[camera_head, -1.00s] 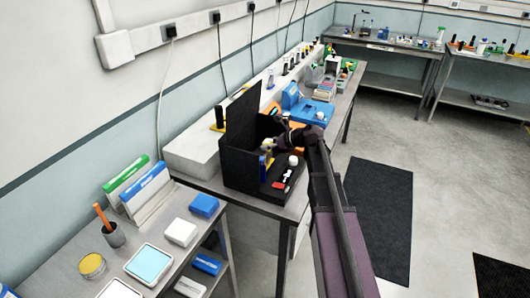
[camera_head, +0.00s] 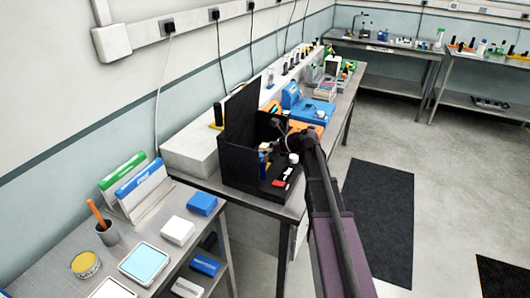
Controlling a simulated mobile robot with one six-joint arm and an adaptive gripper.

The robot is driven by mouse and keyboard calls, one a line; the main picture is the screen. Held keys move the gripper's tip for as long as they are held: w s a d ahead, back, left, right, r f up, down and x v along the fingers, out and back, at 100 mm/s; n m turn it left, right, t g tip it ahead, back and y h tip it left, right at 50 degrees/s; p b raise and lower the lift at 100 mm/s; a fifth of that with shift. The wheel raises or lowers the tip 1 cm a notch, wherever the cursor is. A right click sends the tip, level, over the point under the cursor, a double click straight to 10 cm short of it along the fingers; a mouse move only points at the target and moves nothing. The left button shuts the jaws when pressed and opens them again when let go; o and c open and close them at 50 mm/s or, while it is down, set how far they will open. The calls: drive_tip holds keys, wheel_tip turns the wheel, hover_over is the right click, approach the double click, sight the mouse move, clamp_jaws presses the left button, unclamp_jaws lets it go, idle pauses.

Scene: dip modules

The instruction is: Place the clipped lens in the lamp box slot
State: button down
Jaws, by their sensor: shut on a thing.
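The black lamp box (camera_head: 236,174), with a tall upright back panel, stands on the long bench. My gripper (camera_head: 279,134) is at the box's open right side, above its front ledge, with my dark arm coming in from the lower right. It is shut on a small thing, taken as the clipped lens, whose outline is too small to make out. A small pale and yellow part (camera_head: 265,147) shows just left of my gripper, inside the box. The slot itself is hidden or too small to tell.
A white round knob (camera_head: 293,158) and a red-and-white piece (camera_head: 280,184) sit on the box's front part. A blue case (camera_head: 312,112) and an orange item lie behind. A nearer table holds blue and white boxes (camera_head: 178,230). The floor at right is clear apart from dark mats.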

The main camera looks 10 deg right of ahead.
drive_tip(key=shift+f, duration=0.15)
drive_tip(key=shift+c, duration=1)
unclamp_jaws()
drive_tip(key=shift+r, duration=0.3)
drive_tip(key=p+v, duration=0.5)
drive_tip(key=v, duration=0.7)
drive_tip(key=shift+p, duration=0.4)
drive_tip(key=shift+a, duration=0.1)
